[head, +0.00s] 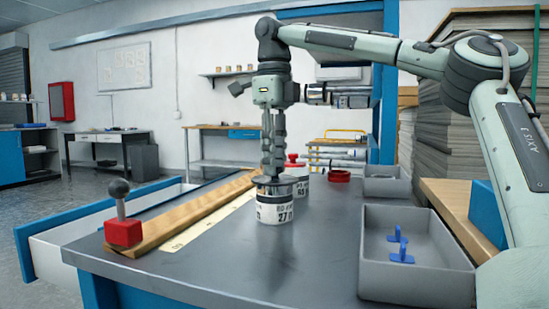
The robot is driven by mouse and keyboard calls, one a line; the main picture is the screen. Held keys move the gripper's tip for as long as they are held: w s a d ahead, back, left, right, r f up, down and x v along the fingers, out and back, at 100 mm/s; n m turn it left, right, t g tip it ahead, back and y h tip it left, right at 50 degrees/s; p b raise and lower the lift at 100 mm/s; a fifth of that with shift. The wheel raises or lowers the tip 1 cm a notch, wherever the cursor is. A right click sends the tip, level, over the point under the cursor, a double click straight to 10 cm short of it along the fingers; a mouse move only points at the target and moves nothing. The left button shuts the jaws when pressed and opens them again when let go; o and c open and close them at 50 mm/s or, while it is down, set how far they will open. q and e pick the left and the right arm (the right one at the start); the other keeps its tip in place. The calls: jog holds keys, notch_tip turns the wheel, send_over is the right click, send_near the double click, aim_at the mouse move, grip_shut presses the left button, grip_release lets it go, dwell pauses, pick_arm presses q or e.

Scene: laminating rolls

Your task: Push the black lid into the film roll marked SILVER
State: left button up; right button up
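My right gripper (273,172) points straight down over the nearer film roll (275,211), near the middle of the table. Its fingers are close together on the top of a dark lid (286,181), and any knob there is hidden between them. The lid sits at the roll's top; whether it is fully seated cannot be told. The roll is white, upright and banded, with a partly readable label showing "27"; the word SILVER cannot be read. My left gripper is not in view.
A wooden rail (190,212) with a red block and black ball (123,232) lies left of the roll. A grey tray (415,275) with blue clips (401,252) stands right, a smaller tray (387,187) behind it. A red ring-like piece (340,176) lies at the back. The front middle is clear.

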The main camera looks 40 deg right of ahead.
jog(key=o, duration=0.4)
jog(key=shift+f, duration=0.15)
jog(key=shift+o, duration=0.2)
jog(key=shift+r, duration=3.8)
